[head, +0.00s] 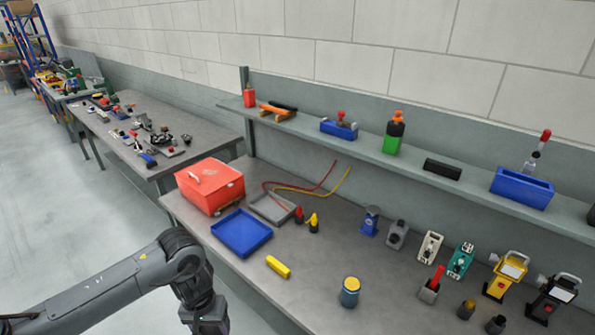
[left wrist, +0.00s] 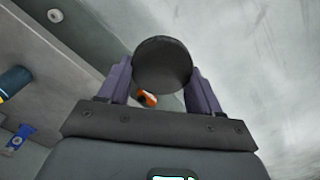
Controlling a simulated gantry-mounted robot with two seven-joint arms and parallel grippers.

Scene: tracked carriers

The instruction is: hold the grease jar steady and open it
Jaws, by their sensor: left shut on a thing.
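A blue jar with a yellow lid (head: 349,292), which looks like the grease jar, stands upright on the bench near its front edge. Its lid is on. My left arm reaches in from the lower left, and its wrist is left of the bench, well apart from the jar. In the left wrist view my left gripper (left wrist: 164,80) is shut on a dark, round-ended thing (left wrist: 162,62). I cannot tell what it is. A small orange patch shows just below it. The left fingertips are hidden in the head view. My right gripper is not in view.
A shelf (head: 300,121) with more items runs behind. The bench around the jar is clear.

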